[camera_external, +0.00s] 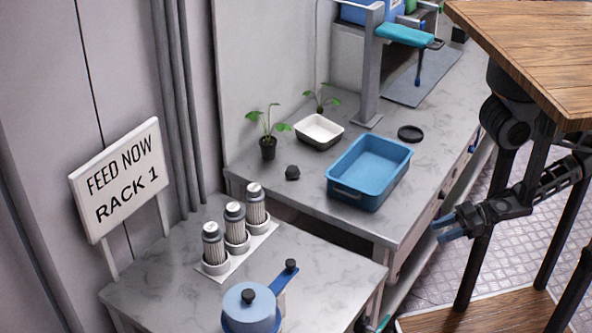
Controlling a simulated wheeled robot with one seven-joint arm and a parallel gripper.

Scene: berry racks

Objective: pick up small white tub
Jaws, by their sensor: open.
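The small white tub (319,127) sits on the marble-topped counter near the wall. It looks white inside with a dark outer side, and it appears empty. A small plant stands close behind it. My gripper (443,230) is at the right, beyond the counter's right edge, well apart from the tub. Its blue-tipped fingers point left and it is open, with nothing between them.
A larger blue tub (369,172) stands right of the white tub. A potted seedling (268,137), a dark lump (292,173) and a black ring (410,133) are nearby. A grey post (371,70) rises behind. A wooden tabletop (530,55) overhangs at upper right.

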